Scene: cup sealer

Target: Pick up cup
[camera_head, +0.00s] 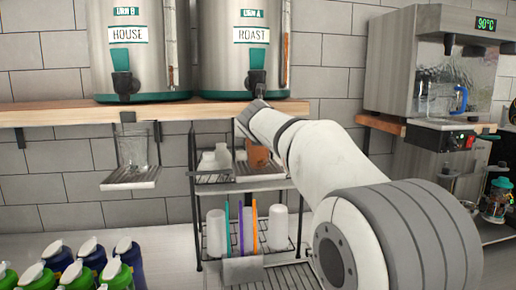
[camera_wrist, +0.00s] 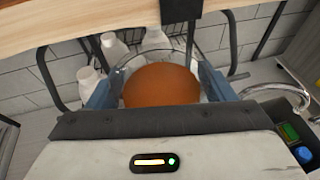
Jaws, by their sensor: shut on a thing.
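A clear cup (camera_wrist: 163,62) holding orange-brown liquid is between the two blue fingers of my gripper (camera_wrist: 160,86), which is shut on it. In the head view, the orange-brown cup (camera_head: 259,156) shows below the tap of urn A (camera_head: 242,45), just above the upper tray of the wire rack (camera_head: 265,184). My arm covers part of that area, and the fingers are mostly hidden there. I cannot tell whether the cup touches the tray.
A wooden shelf (camera_head: 60,112) with urn B (camera_head: 138,50) runs above the rack. White bottles (camera_head: 214,160) stand left of the cup. A glass (camera_head: 132,150) stands on the left drip tray. Capped bottles (camera_head: 90,265) fill the lower left.

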